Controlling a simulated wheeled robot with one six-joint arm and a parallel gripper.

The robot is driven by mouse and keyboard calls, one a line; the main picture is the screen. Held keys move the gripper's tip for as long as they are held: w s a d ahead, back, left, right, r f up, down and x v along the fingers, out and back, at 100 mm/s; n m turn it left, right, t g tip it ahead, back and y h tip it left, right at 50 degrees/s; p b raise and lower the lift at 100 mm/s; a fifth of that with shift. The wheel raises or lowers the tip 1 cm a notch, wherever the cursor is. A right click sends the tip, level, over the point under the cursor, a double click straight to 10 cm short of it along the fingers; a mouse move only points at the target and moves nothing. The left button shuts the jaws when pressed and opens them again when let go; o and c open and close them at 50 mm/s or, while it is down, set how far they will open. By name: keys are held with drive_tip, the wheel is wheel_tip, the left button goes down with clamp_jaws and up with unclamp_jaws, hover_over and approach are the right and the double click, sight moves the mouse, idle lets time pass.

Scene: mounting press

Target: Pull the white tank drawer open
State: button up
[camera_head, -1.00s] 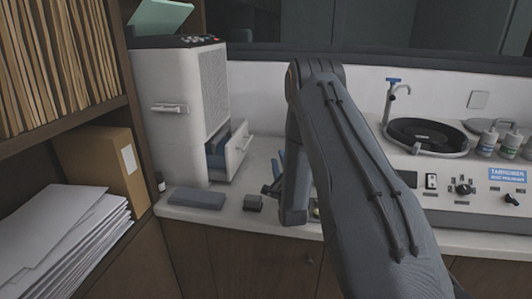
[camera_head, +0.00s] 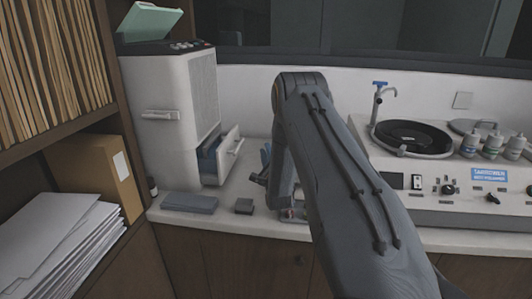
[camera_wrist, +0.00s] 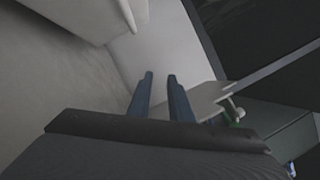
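The white tank drawer (camera_head: 232,150) stands partly out of the right side of the white machine (camera_head: 165,100). Its front has a pale handle, and blue shows inside it. My gripper (camera_head: 265,157) is just right of the drawer front, apart from it, and mostly hidden by my arm. In the wrist view, the two dark blue fingers of my gripper (camera_wrist: 160,75) are spread with an empty gap between them. Pale surfaces lie beyond them; I cannot tell which one is the drawer front.
A grey flat block (camera_head: 189,203) and a small dark block (camera_head: 243,206) lie on the counter before the machine. A polishing unit (camera_head: 450,205) with a tap and bottles fills the right. A shelf with folders (camera_head: 110,170) bounds the left.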

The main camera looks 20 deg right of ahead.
clamp_jaws()
idle(1.0)
drive_tip(key=shift+o, duration=1.9)
unclamp_jaws()
drive_tip(key=b+v, duration=0.2)
drive_tip(key=v, duration=0.6)
drive_tip(key=shift+w, duration=0.15)
